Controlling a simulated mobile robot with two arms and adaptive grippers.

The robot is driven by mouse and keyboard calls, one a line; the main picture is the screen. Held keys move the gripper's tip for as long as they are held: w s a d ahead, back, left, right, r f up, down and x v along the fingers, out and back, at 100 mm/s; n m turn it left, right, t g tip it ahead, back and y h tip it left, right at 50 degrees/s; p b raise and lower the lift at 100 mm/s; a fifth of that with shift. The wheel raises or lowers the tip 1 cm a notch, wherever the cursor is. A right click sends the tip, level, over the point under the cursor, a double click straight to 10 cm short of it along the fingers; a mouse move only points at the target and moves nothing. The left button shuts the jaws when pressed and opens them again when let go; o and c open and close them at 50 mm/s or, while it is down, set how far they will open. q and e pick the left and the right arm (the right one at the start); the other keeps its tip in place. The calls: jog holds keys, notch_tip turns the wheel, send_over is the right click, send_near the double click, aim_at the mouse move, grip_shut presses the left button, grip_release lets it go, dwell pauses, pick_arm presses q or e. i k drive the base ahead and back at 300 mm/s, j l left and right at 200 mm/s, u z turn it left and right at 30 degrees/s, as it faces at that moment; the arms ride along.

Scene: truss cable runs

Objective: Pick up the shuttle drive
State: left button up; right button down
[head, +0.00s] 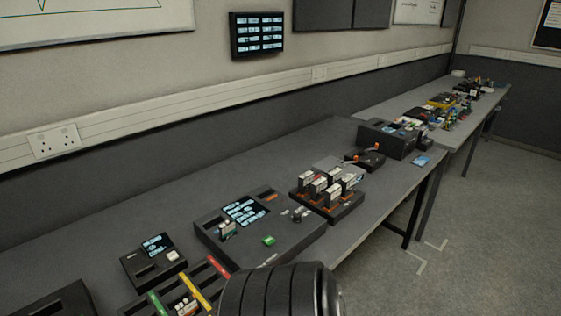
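Several small upright grey-and-white modules (331,191) stand in a black rack (327,213) with orange strips on the near bench. Another small module (227,230) stands in the black console with a lit screen (262,243). I cannot tell which of these, if any, is the shuttle drive; no label is readable. Neither of my grippers shows in the head view. A dark ribbed part of my own body covers the bottom middle and hides part of the bench edge.
The near bench (310,154) also holds a small screen unit (153,260), a tray with coloured strips (194,281), a round black device (366,161) and a black box (389,139). A farther bench (385,104) is crowded. Floor (470,230) at right is clear.

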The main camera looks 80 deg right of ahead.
aim_at(348, 183)
jog(key=z, duration=3.2)
